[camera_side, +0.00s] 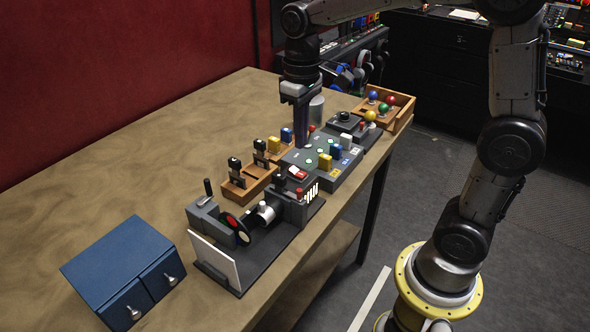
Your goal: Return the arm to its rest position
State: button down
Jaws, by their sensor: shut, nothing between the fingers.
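My gripper (300,143) points down above the far part of the grey button panel (308,162). It is shut and holds nothing. Its fingertips are close to the panel's far left side; I cannot tell whether they touch it. My arm reaches in from the upper right, over the table's far end.
A wooden tray of coloured balls (398,108) and a metal cylinder (316,110) stand behind. In front are a wooden rack (234,192), a dark machine with a white plate (215,262) and a blue drawer box (118,262). The table's (130,150) left side is clear.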

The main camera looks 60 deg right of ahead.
jog(key=s+r+t, duration=0.3)
jog(key=s+r, duration=0.3)
jog(key=s, duration=0.2)
jog(key=s+a+f+t, duration=0.1)
jog(key=s+f, duration=0.3)
jog(key=s, duration=0.5)
jog(key=shift+s+f+t, duration=0.2)
jog(key=shift+s+t, duration=0.1)
jog(key=shift+t, duration=0.5)
